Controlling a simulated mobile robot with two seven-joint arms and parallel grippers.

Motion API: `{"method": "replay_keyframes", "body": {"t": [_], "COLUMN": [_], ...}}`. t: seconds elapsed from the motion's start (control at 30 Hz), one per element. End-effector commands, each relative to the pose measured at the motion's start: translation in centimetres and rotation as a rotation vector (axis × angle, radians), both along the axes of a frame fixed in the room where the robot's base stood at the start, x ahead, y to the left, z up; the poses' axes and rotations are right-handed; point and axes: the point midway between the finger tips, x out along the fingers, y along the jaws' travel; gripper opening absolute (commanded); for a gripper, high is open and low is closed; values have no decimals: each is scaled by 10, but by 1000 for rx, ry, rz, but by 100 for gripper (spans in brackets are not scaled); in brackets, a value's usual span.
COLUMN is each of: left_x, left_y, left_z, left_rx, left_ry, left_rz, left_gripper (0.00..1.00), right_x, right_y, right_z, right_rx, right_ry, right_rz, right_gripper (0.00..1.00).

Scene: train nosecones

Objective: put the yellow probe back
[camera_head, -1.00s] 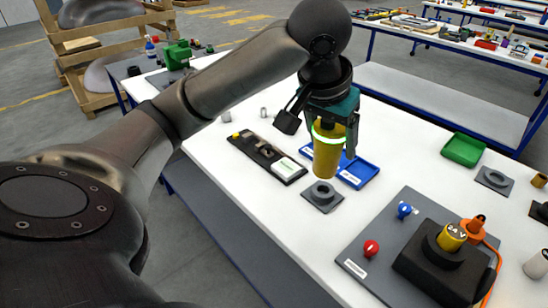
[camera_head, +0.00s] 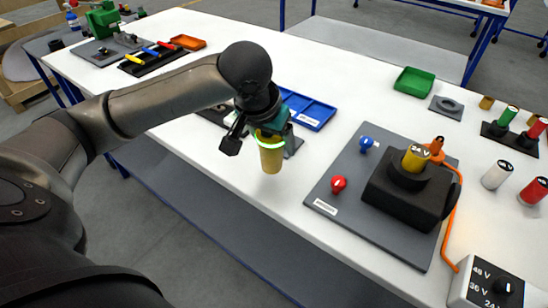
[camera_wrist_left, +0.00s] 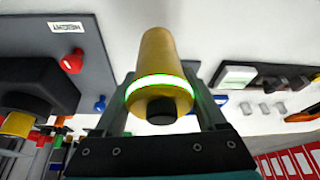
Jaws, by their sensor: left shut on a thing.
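My left gripper (camera_head: 272,133) is shut on the yellow probe (camera_head: 271,158), a yellow cylinder with a glowing green-white band. The probe hangs roughly upright near the table's front edge and looks clear of the tabletop. In the left wrist view the two fingers clasp the probe (camera_wrist_left: 158,58) at its band, with a dark round end toward the camera. A grey base (camera_head: 293,144) sits behind the gripper and is mostly hidden by it. My right gripper is not in view.
A grey panel (camera_head: 338,205) right of the probe carries a red knob (camera_head: 338,184), a blue knob (camera_head: 366,143) and a black block (camera_head: 405,195) holding a yellow cylinder (camera_head: 416,158). A blue tray (camera_head: 312,112) lies behind. An orange cable (camera_head: 452,225) runs along the panel's right side.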

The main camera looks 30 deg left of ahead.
Motion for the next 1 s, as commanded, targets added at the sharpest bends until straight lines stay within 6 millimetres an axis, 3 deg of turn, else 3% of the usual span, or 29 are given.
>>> {"method": "replay_keyframes", "body": {"t": [0.23, 0.4, 0.63, 0.67, 0.9, 1.0], "left_x": [-1, 0, 0, 0, 0, 0], "left_y": [0, 0, 0, 0, 0, 0], "left_z": [-38, -39, -42, -42, -42, -42], "left_rx": [1, 0, 0, 0, 0, 0], "left_ry": [4, 0, 1, 1, 1, 1], "left_rz": [0, 0, 0, 0, 0, 0], "left_gripper": [3, 3, 3, 74, 100, 100], "right_x": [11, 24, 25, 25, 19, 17], "right_y": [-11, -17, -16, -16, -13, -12], "right_z": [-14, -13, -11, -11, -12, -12], "right_rx": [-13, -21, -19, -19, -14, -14], "right_ry": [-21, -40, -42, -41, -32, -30], "right_rz": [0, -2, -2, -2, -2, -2], "right_gripper": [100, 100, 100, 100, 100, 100]}}
